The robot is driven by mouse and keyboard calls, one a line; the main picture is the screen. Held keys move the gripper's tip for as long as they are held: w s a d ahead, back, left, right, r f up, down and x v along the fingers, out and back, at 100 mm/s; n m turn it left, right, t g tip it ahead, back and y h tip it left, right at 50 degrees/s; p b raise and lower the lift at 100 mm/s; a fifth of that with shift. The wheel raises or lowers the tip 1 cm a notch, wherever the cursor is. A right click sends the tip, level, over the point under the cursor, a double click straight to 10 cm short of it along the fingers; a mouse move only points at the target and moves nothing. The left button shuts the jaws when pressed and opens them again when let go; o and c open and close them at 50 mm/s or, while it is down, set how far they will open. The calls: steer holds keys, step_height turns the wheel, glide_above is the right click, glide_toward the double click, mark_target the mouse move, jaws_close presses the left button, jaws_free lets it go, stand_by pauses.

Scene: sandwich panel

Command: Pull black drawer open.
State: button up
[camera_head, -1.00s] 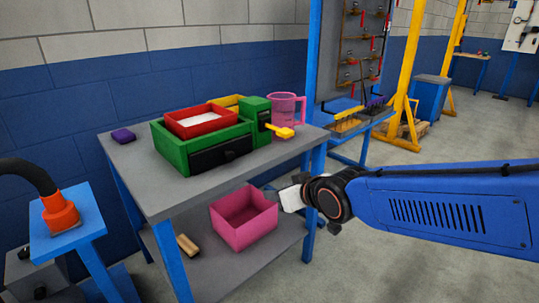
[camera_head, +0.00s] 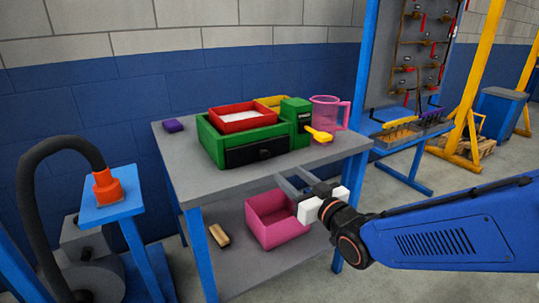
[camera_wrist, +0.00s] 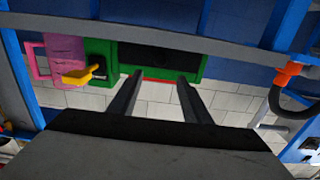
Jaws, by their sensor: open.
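The black drawer (camera_head: 257,151) is a dark front set in the green box (camera_head: 212,142) on the grey table. It looks shut, flush with the box front. In the wrist view the black drawer (camera_wrist: 160,54) appears upside down, just beyond my fingertips. My gripper (camera_head: 287,180) is open and empty, in front of the table edge, below and to the right of the drawer. The wrist view shows its two fingers (camera_wrist: 160,76) apart with nothing between them. A red tray (camera_head: 240,125) with white contents sits in the green box.
A green block with a yellow lever (camera_head: 318,134) stands right of the drawer, with a pink mug (camera_head: 325,113) behind. The table edge (camera_head: 260,181) is close to my gripper. A pink bin (camera_head: 278,232) sits on the lower shelf.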

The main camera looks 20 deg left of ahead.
mark_target(266, 155)
steer(key=x, duration=1.5)
jaws_close()
